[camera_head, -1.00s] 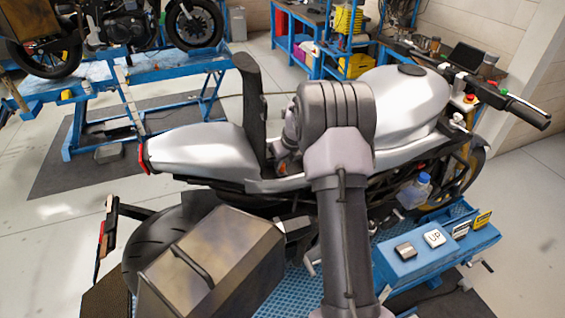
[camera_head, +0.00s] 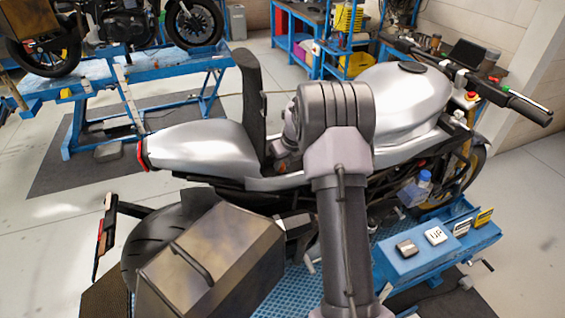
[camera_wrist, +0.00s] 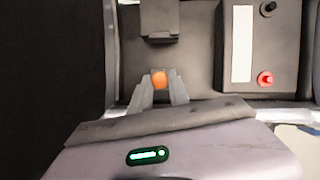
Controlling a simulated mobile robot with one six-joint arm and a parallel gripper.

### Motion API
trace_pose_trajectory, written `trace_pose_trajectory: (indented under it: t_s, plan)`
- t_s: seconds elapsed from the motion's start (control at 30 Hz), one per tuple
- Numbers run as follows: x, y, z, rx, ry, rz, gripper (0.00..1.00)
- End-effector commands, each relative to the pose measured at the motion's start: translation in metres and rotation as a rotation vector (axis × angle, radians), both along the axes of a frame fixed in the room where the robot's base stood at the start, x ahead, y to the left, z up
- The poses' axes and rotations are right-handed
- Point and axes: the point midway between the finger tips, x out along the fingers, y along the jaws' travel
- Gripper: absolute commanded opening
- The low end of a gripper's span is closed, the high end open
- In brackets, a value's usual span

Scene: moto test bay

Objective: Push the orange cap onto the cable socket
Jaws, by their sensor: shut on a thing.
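In the wrist view, the orange cap (camera_wrist: 159,80) sits between the fingertips of my gripper (camera_wrist: 159,76). My gripper is shut on it and points at a dark surface beyond. A dark panel (camera_wrist: 231,92) stands to the right of the cap, with a white strip, a black round fitting (camera_wrist: 268,8) at its top and a red round fitting (camera_wrist: 265,79) lower down. I cannot tell which, if either, is the cable socket. The cap appears apart from both. In the head view, the gripper and cap are hidden behind my arm.
A silver motorcycle (camera_head: 207,146) stands on a blue lift, with a box-like case (camera_head: 213,262) at its near side. A dark block (camera_wrist: 159,20) overhangs just beyond the cap. A blue-capped bottle (camera_head: 424,178) and small boxes stand at right.

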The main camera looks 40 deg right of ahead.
Motion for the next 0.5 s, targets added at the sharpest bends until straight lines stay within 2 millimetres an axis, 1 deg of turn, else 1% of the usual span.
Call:
trace_pose_trajectory:
  t_s: [0.23, 0.5]
  plan:
    - [0.000, 0.000, 0.003, 0.000, 0.000, 0.000, 0.00]
    - [0.000, 0.000, 0.015, 0.000, 0.000, 0.000, 0.00]
